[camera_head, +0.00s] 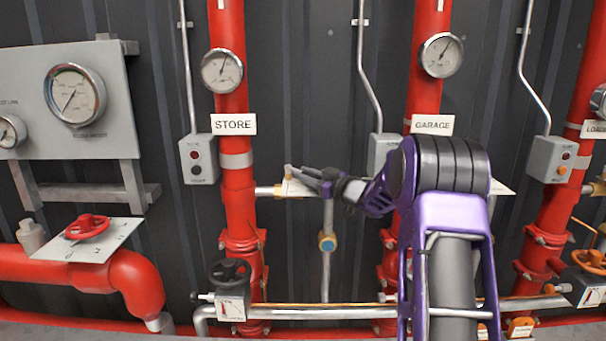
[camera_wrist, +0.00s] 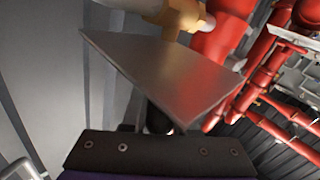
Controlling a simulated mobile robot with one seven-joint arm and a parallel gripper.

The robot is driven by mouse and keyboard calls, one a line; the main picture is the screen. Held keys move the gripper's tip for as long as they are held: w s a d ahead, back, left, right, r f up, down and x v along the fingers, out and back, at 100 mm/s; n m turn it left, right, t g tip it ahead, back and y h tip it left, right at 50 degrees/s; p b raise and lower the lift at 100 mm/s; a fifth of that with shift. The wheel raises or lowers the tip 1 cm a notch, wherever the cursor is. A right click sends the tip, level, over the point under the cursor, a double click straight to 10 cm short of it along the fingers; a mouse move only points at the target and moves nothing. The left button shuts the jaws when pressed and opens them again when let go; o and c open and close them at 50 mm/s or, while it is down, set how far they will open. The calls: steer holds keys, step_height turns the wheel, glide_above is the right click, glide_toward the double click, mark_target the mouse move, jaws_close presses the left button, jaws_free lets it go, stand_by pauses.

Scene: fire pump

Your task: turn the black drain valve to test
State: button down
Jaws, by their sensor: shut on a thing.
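My gripper (camera_head: 308,178) reaches in from the right to a small brass-coloured valve on a side pipe between the STORE and GARAGE risers. It is shut on a dark part at this valve, probably its handle, mostly hidden by the fingers. In the wrist view a grey plate (camera_wrist: 180,75) fills the middle, with the brass valve body (camera_wrist: 178,18) behind it. A dark stub (camera_wrist: 158,118) shows between the plate and my gripper. The pointer and marks at the gripped valve cannot be read.
The red STORE riser (camera_head: 233,190) stands left of my gripper. A grey control box (camera_head: 382,155) and its conduit are just behind. A red handwheel (camera_head: 87,227) sits far left, and an orange one (camera_head: 590,261) far right. A horizontal grey pipe (camera_head: 320,311) runs below.

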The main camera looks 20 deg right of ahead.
steer(key=shift+r, duration=0.3)
steer(key=c, duration=0.9)
jaws_free()
steer(key=shift+o, duration=1.1)
steer(key=shift+f, duration=0.2)
steer(key=b+v, duration=0.1)
steer(key=v, duration=1.6)
steer(key=shift+s, duration=0.1)
